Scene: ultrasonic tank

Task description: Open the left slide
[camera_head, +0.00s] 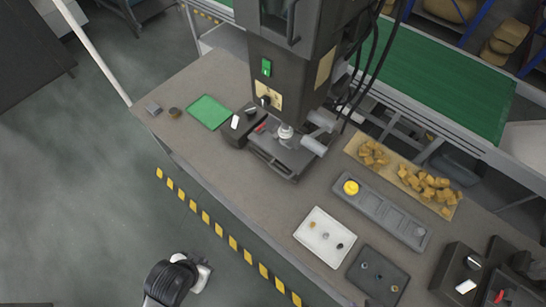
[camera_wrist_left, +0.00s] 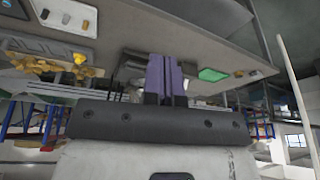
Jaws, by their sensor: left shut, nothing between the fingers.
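The left slide (camera_head: 283,153) is a dark flat plate at the foot of the left press (camera_head: 290,65), with a light metal fitting on it. A dark box with a white switch and a red part sits at its left side. I cannot tell how far the slide is pulled out. Part of my left arm shows at the bottom left in the head view, off the bench and well apart from the slide. In the left wrist view my left gripper (camera_wrist_left: 166,75) has its purple fingers together, with nothing between them. My right gripper is not in view.
The bench (camera_head: 215,75) holds a green mat (camera_head: 209,112), a long grey tray (camera_head: 380,212) with a yellow round part, a white tray (camera_head: 325,237), a dark tray (camera_head: 377,276) and a tray of brown pieces (camera_head: 430,185). A second machine stands at the lower right.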

